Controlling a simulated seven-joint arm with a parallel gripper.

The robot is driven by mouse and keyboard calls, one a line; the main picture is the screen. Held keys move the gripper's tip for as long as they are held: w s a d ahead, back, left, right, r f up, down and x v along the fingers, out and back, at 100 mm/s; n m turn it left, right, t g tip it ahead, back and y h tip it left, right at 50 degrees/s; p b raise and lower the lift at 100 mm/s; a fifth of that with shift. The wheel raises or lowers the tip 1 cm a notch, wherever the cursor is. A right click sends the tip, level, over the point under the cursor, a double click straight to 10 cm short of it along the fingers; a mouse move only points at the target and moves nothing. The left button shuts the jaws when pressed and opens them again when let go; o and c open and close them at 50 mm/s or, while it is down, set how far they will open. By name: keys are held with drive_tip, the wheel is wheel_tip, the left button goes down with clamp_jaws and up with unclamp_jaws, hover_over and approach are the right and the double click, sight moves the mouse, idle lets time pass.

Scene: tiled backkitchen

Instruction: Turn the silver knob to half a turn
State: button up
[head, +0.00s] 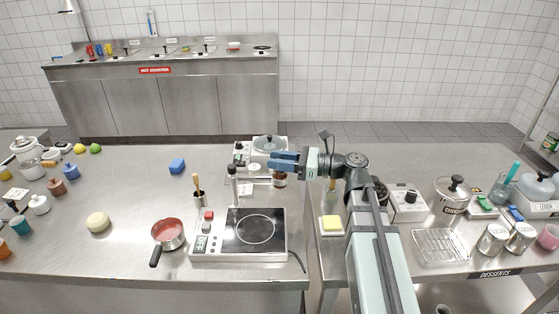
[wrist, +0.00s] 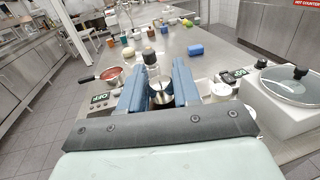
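My gripper (head: 273,160) is raised above the steel counter and reaches left, near the white cooker (head: 271,143). In the wrist view my gripper's blue fingers (wrist: 156,74) stand apart with nothing held between them. A slim silver grinder with a black top (head: 234,188) stands behind the hot plate; in the wrist view it shows between the fingers, beyond them. The cooker's control panel (head: 240,154) lies left of its pot. A pale round knob-like shape (wrist: 222,90) shows beside the right finger in the wrist view. I cannot tell surely which part is the silver knob.
The hot plate (head: 220,250) and red saucepan (head: 168,235) are in front. A box with a black knob (head: 409,203) is on the right table.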

drive_tip(key=c, duration=0.4)
drive_tip(key=shift+s+m+t+h, duration=0.25)
drive_tip(key=shift+m+t, duration=0.55)
drive_tip(key=shift+t, duration=0.4)
drive_tip(key=shift+c, duration=0.2)
drive_tip(key=shift+w+m+t+h, duration=0.2)
drive_tip(key=shift+m+t+h, duration=0.5)
drive_tip(key=shift+t, duration=0.5)
drive_tip(key=o, duration=0.9)
drive_tip(key=shift+o, duration=0.2)
